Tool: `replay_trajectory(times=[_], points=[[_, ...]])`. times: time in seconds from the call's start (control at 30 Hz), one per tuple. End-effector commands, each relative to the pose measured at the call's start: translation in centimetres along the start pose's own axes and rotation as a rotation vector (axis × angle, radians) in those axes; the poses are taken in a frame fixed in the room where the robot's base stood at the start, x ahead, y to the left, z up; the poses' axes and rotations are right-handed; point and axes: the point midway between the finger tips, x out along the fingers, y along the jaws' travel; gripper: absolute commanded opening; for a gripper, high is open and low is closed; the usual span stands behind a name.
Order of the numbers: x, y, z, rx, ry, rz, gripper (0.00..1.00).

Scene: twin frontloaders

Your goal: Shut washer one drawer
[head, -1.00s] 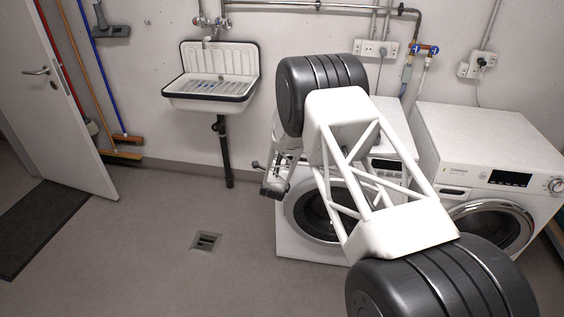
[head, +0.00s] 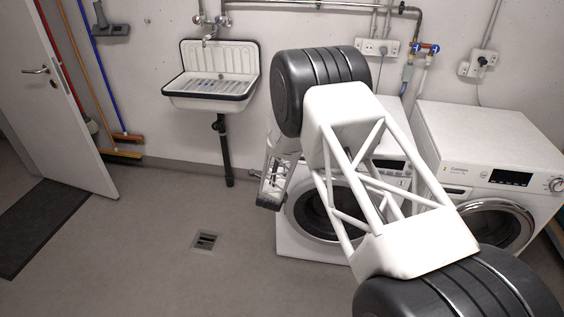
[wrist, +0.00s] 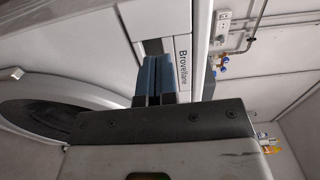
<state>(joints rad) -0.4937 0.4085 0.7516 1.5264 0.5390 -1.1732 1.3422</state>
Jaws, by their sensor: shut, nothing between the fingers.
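The left washer (head: 295,233) stands partly behind my arm in the head view; its drawer area is hidden there. In the wrist view a washer front appears turned sideways, with its round door (wrist: 55,112) at left. A drawer front labelled "Brovellare" (wrist: 183,68) has a dark handle slot beside the label. My gripper (wrist: 156,62) is shut and empty, its blue fingers in front of the slot and label. I cannot tell whether the fingertips touch the drawer, or how far it stands out.
A second washer (head: 483,135) stands to the right. A white sink (head: 212,72) hangs on the back wall. Pipes and sockets (head: 378,47) run behind the washers. The floor with its drain (head: 206,240) is clear to the left, before an open door (head: 50,95).

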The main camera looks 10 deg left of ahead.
Motion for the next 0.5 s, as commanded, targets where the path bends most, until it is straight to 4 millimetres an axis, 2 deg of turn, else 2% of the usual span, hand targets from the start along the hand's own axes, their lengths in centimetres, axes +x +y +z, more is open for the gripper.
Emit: replay_trajectory(times=[0.2,0.5], points=[[-3.4,0.1,0.0,0.000,-0.001,0.001,0.00],[-6.9,0.0,0.0,0.001,0.000,0.000,0.00]])
